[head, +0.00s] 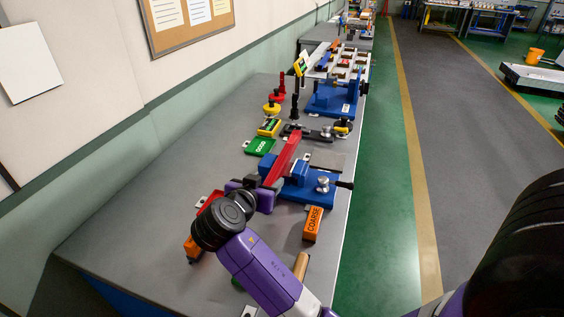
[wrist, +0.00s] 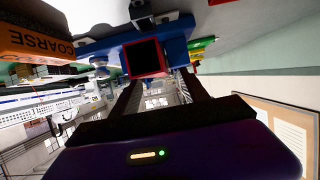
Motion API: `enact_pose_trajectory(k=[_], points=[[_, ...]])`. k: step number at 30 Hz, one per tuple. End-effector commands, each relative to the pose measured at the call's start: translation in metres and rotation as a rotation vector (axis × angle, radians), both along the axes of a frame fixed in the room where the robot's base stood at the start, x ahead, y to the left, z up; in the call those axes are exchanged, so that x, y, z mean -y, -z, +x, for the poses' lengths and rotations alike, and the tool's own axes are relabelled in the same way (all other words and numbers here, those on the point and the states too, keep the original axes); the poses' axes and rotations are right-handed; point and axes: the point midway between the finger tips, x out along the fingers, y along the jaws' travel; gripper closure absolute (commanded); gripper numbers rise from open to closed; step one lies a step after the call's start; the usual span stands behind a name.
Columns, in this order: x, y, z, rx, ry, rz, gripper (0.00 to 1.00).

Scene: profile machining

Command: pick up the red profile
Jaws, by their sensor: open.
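The red profile (head: 283,158) is a long red bar in the blue vise (head: 325,193), which stands near the table's right edge. Its open square end faces the camera in the wrist view (wrist: 147,74), with the blue vise body (wrist: 180,50) behind it. My gripper (head: 260,183) is at the profile's near end in the head view. In the wrist view its two dark fingers (wrist: 160,84) are spread apart, with the profile's end ahead between their lines. I cannot tell whether the fingertips overlap the profile. My wrist hides part of the area around the near end.
An orange COARSE block (head: 312,224) stands close to the vise's near side. A green block (head: 259,146) and yellow block (head: 269,127) lie beyond to the left. Another blue fixture (head: 335,100) stands farther back. The table's left front (head: 130,225) is clear.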

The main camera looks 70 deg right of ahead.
Motion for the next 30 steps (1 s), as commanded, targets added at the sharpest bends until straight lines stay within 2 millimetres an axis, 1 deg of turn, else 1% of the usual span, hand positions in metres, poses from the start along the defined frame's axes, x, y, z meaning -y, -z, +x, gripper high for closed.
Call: enact_pose_trajectory(k=[3,7,11,17,18,20,24,26,30], points=[[0.019,0.0,-0.003,-0.003,0.005,0.002,0.47],[0.035,0.007,-0.001,-0.002,0.003,0.0,0.47],[0.042,0.011,0.0,-0.001,0.002,0.001,0.47],[0.043,0.012,0.0,0.0,0.0,0.0,0.47],[0.043,0.012,0.0,0.0,0.0,0.0,0.49],[0.043,0.012,0.0,0.0,0.0,0.0,0.61],[0.043,0.012,0.0,0.0,0.001,0.0,0.89],[0.043,0.012,0.0,0.0,0.0,0.0,1.0],[0.042,0.012,0.0,0.0,0.001,0.0,1.0]])
